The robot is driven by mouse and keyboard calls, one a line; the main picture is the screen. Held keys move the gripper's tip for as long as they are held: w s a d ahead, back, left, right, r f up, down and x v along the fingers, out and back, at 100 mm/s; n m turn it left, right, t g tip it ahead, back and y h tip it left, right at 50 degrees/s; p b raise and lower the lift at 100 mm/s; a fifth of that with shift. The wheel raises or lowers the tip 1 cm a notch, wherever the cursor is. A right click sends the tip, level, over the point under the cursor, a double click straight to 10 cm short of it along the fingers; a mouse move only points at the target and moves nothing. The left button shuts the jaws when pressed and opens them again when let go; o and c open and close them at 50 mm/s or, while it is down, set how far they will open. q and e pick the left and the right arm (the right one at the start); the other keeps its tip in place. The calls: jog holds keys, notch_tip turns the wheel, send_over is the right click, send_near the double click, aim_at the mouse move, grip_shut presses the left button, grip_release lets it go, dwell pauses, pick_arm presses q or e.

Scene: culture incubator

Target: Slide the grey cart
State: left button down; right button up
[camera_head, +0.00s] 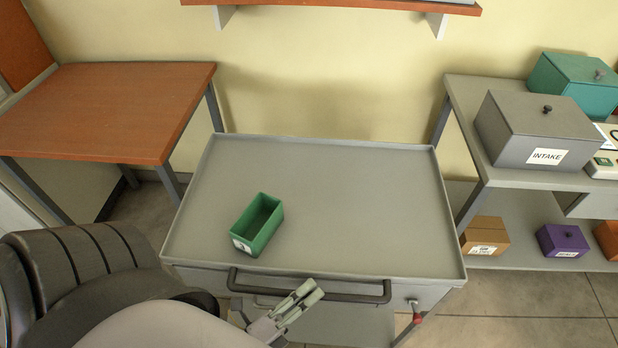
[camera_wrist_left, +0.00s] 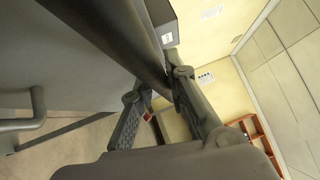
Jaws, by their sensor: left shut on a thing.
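The grey cart (camera_head: 350,195) stands in the middle of the head view, its flat rimmed top facing up. A dark bar handle (camera_head: 358,292) runs along its near side. My left gripper (camera_head: 308,292) is at the middle of this handle and shut on it. In the left wrist view the dark handle bar (camera_wrist_left: 122,42) runs down between the fingers of my left gripper (camera_wrist_left: 158,90). My right gripper is not in view.
A green open box (camera_head: 258,226) sits on the cart's top, left of centre. A wooden table (camera_head: 110,105) stands at the left. A grey shelf unit (camera_head: 475,120) with several lidded boxes stands at the right. A wall is behind. Floor shows at the lower right.

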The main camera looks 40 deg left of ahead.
pick_arm(q)
jog(key=shift+s+f, duration=0.15)
jog(key=c, duration=1.6)
grip_release()
jog(key=shift+o, duration=0.2)
jog(key=v, duration=1.2)
